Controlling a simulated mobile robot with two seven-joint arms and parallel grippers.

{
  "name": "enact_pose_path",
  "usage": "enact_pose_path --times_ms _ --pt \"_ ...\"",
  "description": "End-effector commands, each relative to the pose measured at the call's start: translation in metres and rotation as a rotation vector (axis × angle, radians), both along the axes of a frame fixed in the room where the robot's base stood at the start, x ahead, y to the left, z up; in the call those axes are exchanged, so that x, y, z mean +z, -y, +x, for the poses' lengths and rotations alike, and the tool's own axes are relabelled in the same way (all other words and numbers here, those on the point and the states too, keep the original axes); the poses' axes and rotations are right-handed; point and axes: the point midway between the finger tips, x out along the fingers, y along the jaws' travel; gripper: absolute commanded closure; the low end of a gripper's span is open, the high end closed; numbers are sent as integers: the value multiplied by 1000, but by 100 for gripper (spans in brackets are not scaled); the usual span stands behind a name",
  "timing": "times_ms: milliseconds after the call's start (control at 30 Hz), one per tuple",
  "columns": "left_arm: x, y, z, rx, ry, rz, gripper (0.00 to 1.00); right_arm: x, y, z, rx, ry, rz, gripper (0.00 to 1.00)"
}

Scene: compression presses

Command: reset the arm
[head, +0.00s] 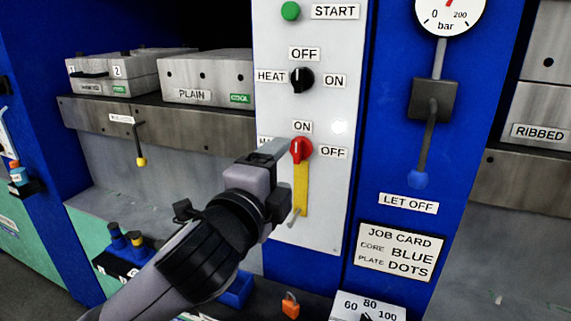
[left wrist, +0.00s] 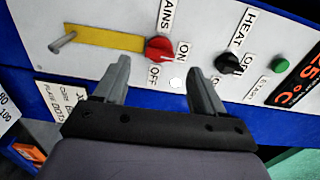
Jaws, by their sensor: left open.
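My left arm comes in from the lower left in the head view. Its gripper (head: 277,152) is open and empty, in front of the white control panel (head: 330,215). The red mains knob (head: 301,150) is just beyond the fingertips, between the labels ON and OFF. In the left wrist view, the open gripper (left wrist: 158,78) has the red knob (left wrist: 160,48) ahead of the gap between its fingers; I see no clear contact. The gripper partly hides the MAINS label in the head view. My right gripper is in neither view.
A black heat knob (head: 302,79) and green start button (head: 290,11) sit above the red knob. A yellow strip with a hook (head: 301,195) lies below it. A shelf with metal blocks (head: 205,76) is left.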

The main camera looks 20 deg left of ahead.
Motion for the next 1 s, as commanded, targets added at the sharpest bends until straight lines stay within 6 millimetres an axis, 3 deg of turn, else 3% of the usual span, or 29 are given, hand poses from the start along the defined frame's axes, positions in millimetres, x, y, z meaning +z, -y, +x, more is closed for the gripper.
enact_pose_path --times_ms 200,667,767,833,1000 --pt "-1 0 -9 0 -2 0 30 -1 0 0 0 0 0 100" --pt "-3 -1 -9 1 -10 -9 30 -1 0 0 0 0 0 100" --pt "-20 -3 -11 5 -59 -59 30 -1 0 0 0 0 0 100" --pt "-41 -5 -14 15 -125 -129 30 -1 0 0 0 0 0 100" --pt "-112 -17 -33 83 -345 -367 30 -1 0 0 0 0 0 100"
